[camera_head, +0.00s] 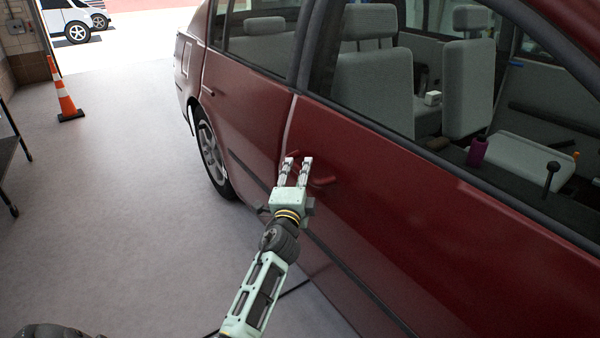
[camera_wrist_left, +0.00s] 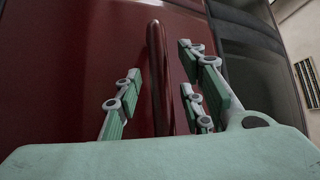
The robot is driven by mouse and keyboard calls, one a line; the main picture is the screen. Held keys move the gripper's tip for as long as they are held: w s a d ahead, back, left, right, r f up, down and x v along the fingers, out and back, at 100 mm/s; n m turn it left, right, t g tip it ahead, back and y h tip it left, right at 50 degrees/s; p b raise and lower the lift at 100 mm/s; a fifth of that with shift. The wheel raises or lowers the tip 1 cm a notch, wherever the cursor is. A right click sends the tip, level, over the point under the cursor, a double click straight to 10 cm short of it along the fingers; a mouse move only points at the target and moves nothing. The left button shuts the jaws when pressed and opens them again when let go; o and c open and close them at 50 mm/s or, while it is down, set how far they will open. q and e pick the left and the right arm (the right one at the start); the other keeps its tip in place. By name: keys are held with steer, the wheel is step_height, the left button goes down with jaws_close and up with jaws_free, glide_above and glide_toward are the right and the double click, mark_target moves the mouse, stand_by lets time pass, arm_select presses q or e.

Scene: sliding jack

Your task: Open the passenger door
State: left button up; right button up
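The red car's front passenger door (camera_head: 400,210) fills the right half of the head view and looks closed, flush with the rear door. Its red handle (camera_head: 322,181) sits near the door's rear edge. My left gripper (camera_head: 297,160) is at the handle, its fingers pointing at the door. In the left wrist view the handle (camera_wrist_left: 158,70) runs between the spread fingers of my left gripper (camera_wrist_left: 165,95), with gaps visible on both sides. My right gripper is not in view.
The rear door (camera_head: 245,100) with its own handle lies to the left. An orange traffic cone (camera_head: 66,95) stands on the grey floor at far left, near a dark table edge (camera_head: 12,150). The floor beside the car (camera_head: 130,200) is clear.

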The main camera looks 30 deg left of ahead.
arm_select(q)
steer(key=shift+w+a+r, duration=0.1)
steer(key=shift+w+a, duration=0.15)
steer(key=shift+w, duration=0.35)
jaws_close()
